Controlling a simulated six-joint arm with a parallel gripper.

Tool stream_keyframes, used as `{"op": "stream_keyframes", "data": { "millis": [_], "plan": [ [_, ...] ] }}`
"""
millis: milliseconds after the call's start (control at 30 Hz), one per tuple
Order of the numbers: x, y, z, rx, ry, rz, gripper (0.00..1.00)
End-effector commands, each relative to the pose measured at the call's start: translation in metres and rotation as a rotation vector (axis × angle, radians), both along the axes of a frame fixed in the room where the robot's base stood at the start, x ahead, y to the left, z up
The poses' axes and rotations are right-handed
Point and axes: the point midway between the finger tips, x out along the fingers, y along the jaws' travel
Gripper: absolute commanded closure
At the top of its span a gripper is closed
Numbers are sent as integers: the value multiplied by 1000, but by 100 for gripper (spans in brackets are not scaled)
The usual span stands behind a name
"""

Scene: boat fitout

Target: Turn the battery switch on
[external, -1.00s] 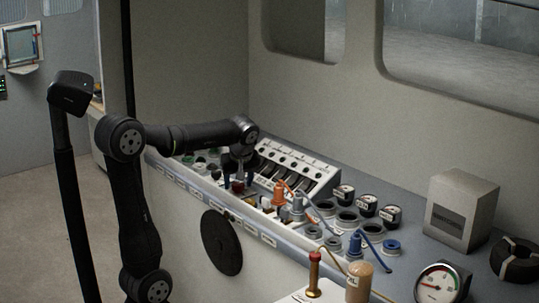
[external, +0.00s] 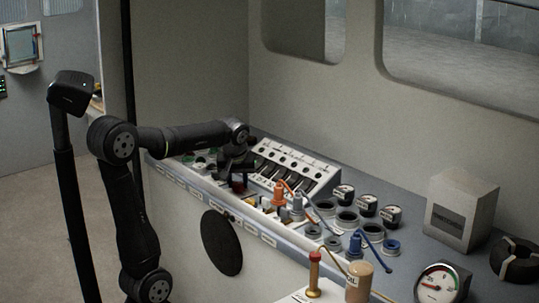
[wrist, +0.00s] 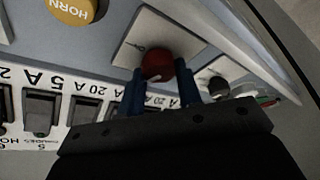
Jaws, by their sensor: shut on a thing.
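The battery switch shows as a red knob (wrist: 158,62) on a pale square plate (wrist: 133,46) in the wrist view. My gripper (wrist: 161,80) has its two dark blue fingers on either side of the knob, shut on it. The knob's lower part is hidden between the fingers. In the external view my gripper (external: 238,180) is tilted over the left part of the console, with a bit of dark red showing at its fingers. The knob's exact turn position is hard to read.
A yellow HORN button (wrist: 75,8) and a row of labelled rocker switches (wrist: 85,112) lie close by in the wrist view. A small black knob (wrist: 218,87) is to the right. A sloped switch panel (external: 298,165) stands beside my gripper, with plugs and gauges further right.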

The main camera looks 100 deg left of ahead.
Motion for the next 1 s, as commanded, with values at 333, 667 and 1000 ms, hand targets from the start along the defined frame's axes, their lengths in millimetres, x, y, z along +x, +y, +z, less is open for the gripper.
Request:
{"op": "stream_keyframes", "data": {
  "millis": [333,667,1000],
  "plan": [
    [-3,1,1,1,-3,-323,91],
    [-5,2,1,0,-3,-636,91],
    [-6,3,0,0,-2,-946,91]
  ]
}}
